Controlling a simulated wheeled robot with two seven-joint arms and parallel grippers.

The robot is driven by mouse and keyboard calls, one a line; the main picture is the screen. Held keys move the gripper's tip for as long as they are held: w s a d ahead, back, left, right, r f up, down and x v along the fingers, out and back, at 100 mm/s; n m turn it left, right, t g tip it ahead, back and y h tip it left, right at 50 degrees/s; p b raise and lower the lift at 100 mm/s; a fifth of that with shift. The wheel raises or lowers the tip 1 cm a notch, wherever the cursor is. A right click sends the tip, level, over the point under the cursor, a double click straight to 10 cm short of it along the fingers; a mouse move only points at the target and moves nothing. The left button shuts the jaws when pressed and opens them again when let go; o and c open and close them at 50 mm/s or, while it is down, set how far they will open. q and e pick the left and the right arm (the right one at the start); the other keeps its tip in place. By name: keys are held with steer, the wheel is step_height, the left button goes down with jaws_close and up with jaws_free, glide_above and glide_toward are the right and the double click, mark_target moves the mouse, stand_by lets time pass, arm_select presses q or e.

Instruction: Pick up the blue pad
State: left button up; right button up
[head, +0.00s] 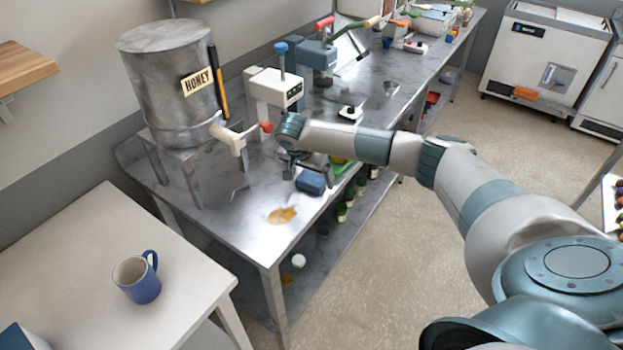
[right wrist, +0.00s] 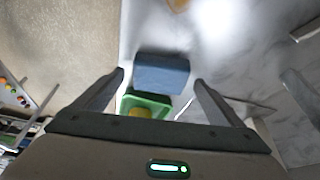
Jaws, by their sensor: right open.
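The blue pad (head: 311,182) lies on the metal workbench (head: 240,232), close to its right edge in the head view. My right gripper (head: 299,176) is just above and beside it. In the right wrist view the pad (right wrist: 162,73) shows between and a little beyond the two open fingers (right wrist: 160,80). Nothing is between the fingers that I can see gripped; I cannot tell whether they touch the pad. My left gripper is not in view.
A green tray (right wrist: 146,103) with something yellow in it sits right beside the pad. A yellow-brown spill (head: 283,215) lies nearer on the bench. A honey tank (head: 165,85) and a white press (head: 272,90) stand behind. A blue mug (head: 138,281) stands on the white table (head: 85,235).

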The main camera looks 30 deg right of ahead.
mark_target(314, 174)
steer(key=shift+f, duration=0.1)
stand_by(0.3)
steer(key=c, duration=1.1)
steer(key=shift+c, duration=0.2)
steer(key=shift+r, duration=0.2)
steer(key=shift+r+b, duration=0.2)
steer(key=shift+b, duration=0.2)
step_height(314, 174, up, 3)
steer(key=shift+d+r+b, duration=0.1)
steer(key=shift+b, duration=1.1)
steer(key=s+d+r+b, duration=0.4)
steer(key=s+d+r, duration=0.2)
steer(key=d, duration=0.4)
steer(key=shift+r+b, duration=0.4)
steer(key=shift+r, duration=0.15)
